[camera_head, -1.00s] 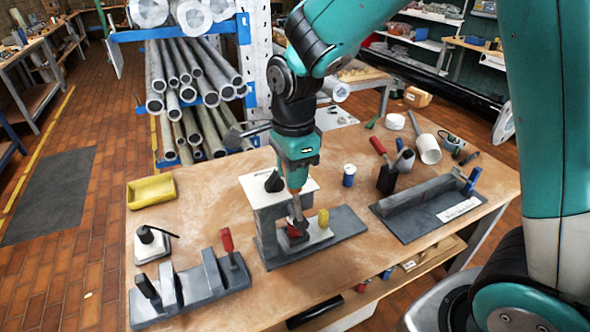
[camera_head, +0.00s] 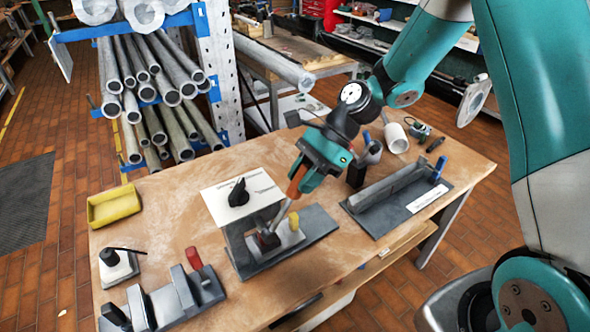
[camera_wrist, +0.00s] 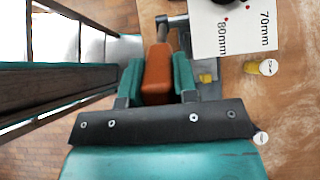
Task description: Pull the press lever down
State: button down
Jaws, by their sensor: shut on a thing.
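The press (camera_head: 250,262) stands on the workbench on a grey base, with a white top plate (camera_head: 214,203) that carries a black knob. Its lever has a metal rod and an orange handle (camera_head: 296,181). My gripper (camera_head: 298,178) is shut on the orange handle. In the wrist view the handle (camera_wrist: 157,80) sits between my two teal fingers, which hide its sides. The rod runs on beyond it.
A yellow upright piece (camera_head: 293,222) stands close beside the lever. Left are a yellow tray (camera_head: 114,207) and a grey fixture with a red handle (camera_head: 193,258). Right is a long grey fixture (camera_head: 395,207) with a blue handle. A rack of metal pipes stands behind.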

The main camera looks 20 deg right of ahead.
jog(key=shift+w+d+f+y, duration=0.15)
jog(key=shift+d+f+y, duration=0.3)
jog(key=shift+d+y, duration=0.2)
jog(key=shift+f, duration=0.1)
jog(key=c, duration=0.9)
grip_release()
jog(key=shift+d, duration=0.1)
jog(key=b+v, duration=0.1)
jog(key=v, duration=1.6)
jog(key=shift+w+r, duration=0.15)
jog(key=shift+r, duration=0.1)
